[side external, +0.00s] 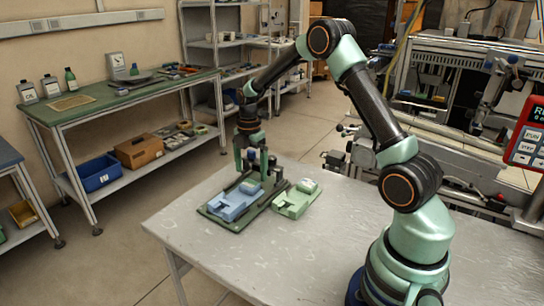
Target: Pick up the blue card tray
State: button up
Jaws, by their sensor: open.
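The blue card tray (229,206) is a light blue, low, stepped piece. It sits on a dark green base plate (212,213) on the near table. My gripper (251,172) points down just above the far side of the blue tray. Its jaws are open, with nothing seen between them. The fingertips overlap dark upright parts of the base, so I cannot tell whether they touch the tray.
A pale green tray of similar shape (292,204) lies right beside the base plate. The grey tabletop (250,262) is clear in front. Behind, a green-topped bench (110,98) holds bottles, and a blue bin (97,173) sits on its lower shelf.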

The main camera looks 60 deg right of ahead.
aim_at(250, 184)
jog(key=f, duration=0.5)
jog(key=shift+w, duration=0.35)
grip_shut()
jog(key=shift+r, duration=0.1)
